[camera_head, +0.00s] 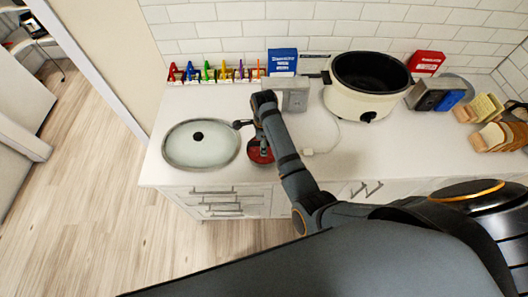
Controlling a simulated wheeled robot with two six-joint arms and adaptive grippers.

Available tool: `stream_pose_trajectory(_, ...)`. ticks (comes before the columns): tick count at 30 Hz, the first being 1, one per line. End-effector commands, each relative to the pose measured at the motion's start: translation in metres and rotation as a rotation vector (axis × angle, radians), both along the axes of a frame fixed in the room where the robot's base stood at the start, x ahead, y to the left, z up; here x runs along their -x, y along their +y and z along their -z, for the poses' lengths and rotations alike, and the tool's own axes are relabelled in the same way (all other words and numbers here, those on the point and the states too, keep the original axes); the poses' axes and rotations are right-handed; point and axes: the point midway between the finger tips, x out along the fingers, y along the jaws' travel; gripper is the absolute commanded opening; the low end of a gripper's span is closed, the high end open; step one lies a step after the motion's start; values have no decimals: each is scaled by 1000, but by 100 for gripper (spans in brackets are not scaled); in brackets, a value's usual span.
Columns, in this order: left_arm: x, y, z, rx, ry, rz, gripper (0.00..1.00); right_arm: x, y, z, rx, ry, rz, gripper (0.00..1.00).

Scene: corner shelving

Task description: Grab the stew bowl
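A small dark red bowl (256,157), which looks like the stew bowl, sits on the white counter (180,178) near its front edge. It is partly hidden by my gripper. My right gripper (252,138) is at the bowl, at the end of the arm that comes in from the lower right. One dark finger reaches left above the bowl and the other reaches down over it, so the fingers look apart. Whether they touch the bowl is too small to tell. My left gripper is not in view.
A glass lid (215,152) lies left of the bowl. A cream cooker (355,103) with a dark inside stands behind right.

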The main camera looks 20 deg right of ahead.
Motion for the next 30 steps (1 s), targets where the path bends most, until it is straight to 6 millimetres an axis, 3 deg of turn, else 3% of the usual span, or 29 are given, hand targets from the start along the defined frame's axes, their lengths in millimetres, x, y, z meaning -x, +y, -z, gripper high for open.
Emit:
stream_pose_trajectory(4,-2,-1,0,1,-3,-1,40,0,0,0,0,1,0,42)
stream_pose_trajectory(13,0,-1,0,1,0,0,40,0,0,0,0,1,0,1)
stream_pose_trajectory(30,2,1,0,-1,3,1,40,-1,0,-1,-1,-1,0,0)
